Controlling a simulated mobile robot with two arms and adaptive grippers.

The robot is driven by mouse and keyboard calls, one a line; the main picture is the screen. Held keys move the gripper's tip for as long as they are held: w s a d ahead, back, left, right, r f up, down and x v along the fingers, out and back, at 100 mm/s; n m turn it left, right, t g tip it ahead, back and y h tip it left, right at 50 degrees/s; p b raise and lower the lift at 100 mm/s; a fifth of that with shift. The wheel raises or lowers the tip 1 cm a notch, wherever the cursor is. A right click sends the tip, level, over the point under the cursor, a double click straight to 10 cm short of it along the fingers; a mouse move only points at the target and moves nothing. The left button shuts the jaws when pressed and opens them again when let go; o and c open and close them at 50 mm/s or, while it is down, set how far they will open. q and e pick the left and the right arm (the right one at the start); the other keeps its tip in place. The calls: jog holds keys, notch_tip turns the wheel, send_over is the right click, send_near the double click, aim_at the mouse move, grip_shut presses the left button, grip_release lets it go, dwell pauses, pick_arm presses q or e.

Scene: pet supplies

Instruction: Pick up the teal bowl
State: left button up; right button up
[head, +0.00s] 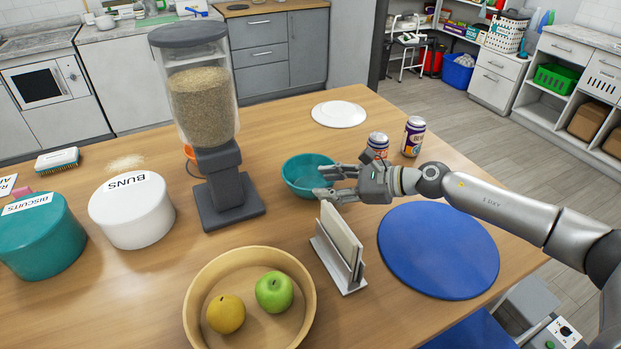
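The teal bowl (299,176) sits upright on the wooden table, near the middle of the view, to the right of the food dispenser. My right gripper (321,182) comes in from the right with its two fingers spread apart. Its fingertips overlap the right side of the bowl in the picture and hide part of that rim. I cannot tell whether they touch the bowl. My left gripper is not in view.
The dispenser (202,105) stands left of the bowl, and a napkin holder (340,250) stands in front of it. Two cans, one of them this can (413,137), stand behind my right gripper. A white plate (339,114), blue mat (438,250) and fruit bowl (200,285) lie around.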

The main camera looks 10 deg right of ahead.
jog(key=p+x, duration=0.1)
jog(key=x, duration=0.3)
jog(key=shift+a+f, duration=0.1)
jog(key=shift+a, duration=0.15)
jog(key=shift+s, duration=0.1)
grip_shut()
